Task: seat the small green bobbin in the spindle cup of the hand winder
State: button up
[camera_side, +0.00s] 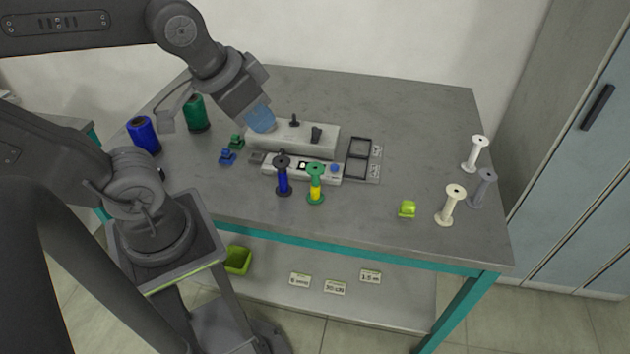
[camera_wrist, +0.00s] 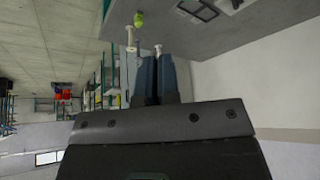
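The hand winder (camera_side: 265,141) is a pale grey block with black posts on top and a lower front strip with small controls. I cannot make out its spindle cup clearly. A green-flanged bobbin with yellow winding (camera_side: 316,184) stands upright in front of it, beside a dark blue one (camera_side: 283,180). A small dark green piece (camera_side: 237,141) sits left of the winder; I cannot tell whether it is a bobbin. My gripper (camera_side: 262,122) is above the winder's left end. Its blue fingers lie close together with nothing visible between them, also in the wrist view (camera_wrist: 157,76).
Large blue (camera_side: 144,135) and green (camera_side: 195,114) spools stand at the left. A small blue piece (camera_side: 228,157) is near the dark green one. A lime green object (camera_side: 407,209) and pale spools (camera_side: 449,207) are at the right. A dark tray (camera_side: 357,165) adjoins the winder.

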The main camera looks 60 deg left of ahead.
aim_at(316, 168)
jog(key=shift+o, duration=0.6)
jog(key=shift+w, duration=0.15)
jog(key=o, duration=0.8)
jog(key=w+a+f+n+g, duration=0.1)
jog(key=w+f, duration=0.1)
jog(key=w, duration=0.1)
jog(key=w+a+f+n+g, duration=0.1)
jog(key=w+n, duration=0.1)
jog(key=w+a+f+n+g, duration=0.1)
jog(key=w+f+n, duration=0.1)
jog(key=w, duration=0.1)
jog(key=shift+w+f, duration=0.3)
jog(key=shift+o, duration=0.9)
jog(key=w+a+f+n+g, duration=0.1)
jog(key=f, duration=0.1)
jog(key=w+a+f+n, duration=0.1)
jog(key=w+f, duration=0.1)
jog(key=f, duration=0.1)
jog(key=w+a+f+n+g, duration=0.1)
jog(key=f, duration=0.1)
jog(key=shift+w+f+n+g, duration=0.3)
jog(key=shift+w+f+n, duration=0.1)
jog(key=shift+w+a+f, duration=0.1)
jog(key=shift+a+f, duration=0.05)
jog(key=shift+f, duration=3.8)
jog(key=c, duration=0.6)
jog(key=shift+r, duration=2.6)
